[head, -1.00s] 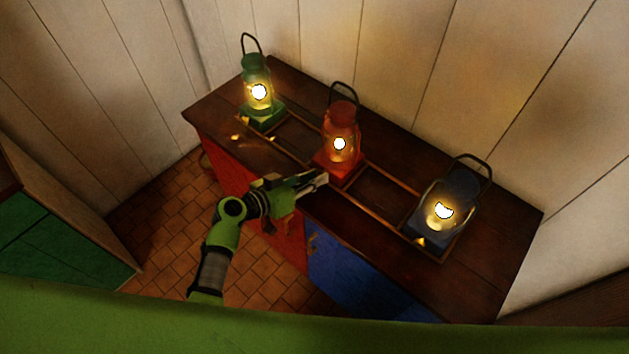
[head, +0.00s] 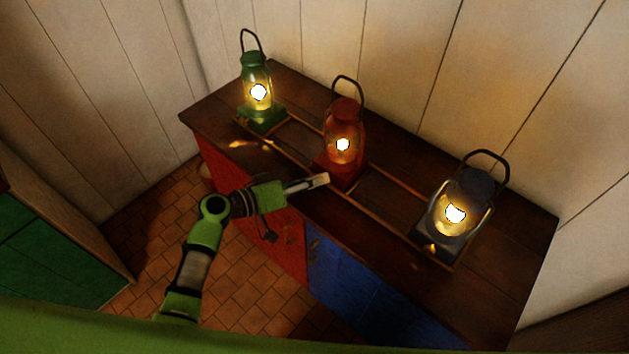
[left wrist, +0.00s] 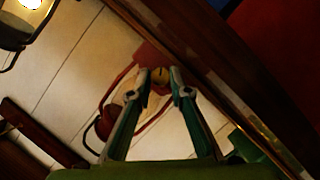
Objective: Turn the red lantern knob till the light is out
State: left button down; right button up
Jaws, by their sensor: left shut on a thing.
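The red lantern (head: 345,117) stands on the counter between two others, and its flame glows. In the left wrist view the red lantern (left wrist: 149,57) shows tilted beyond the fingers. A small brass knob (left wrist: 160,74) sits between the fingertips. My left gripper (head: 325,180) reaches the front of the red lantern's base and is shut on the knob; its fingers also show in the left wrist view (left wrist: 160,82). The head view does not show the knob clearly. My right gripper is not in view.
A lit green lantern (head: 257,75) stands to the left and a lit dark blue-grey lantern (head: 467,188) to the right. Thin wooden rails (head: 397,193) frame the lanterns on the dark counter (head: 497,240). Red (head: 284,247) and blue (head: 345,275) cabinet fronts lie below.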

pick_arm(q)
jog(key=c, duration=1.8)
grip_release()
jog(key=shift+c, duration=0.2)
jog(key=shift+a, duration=0.1)
jog(key=v, duration=1.2)
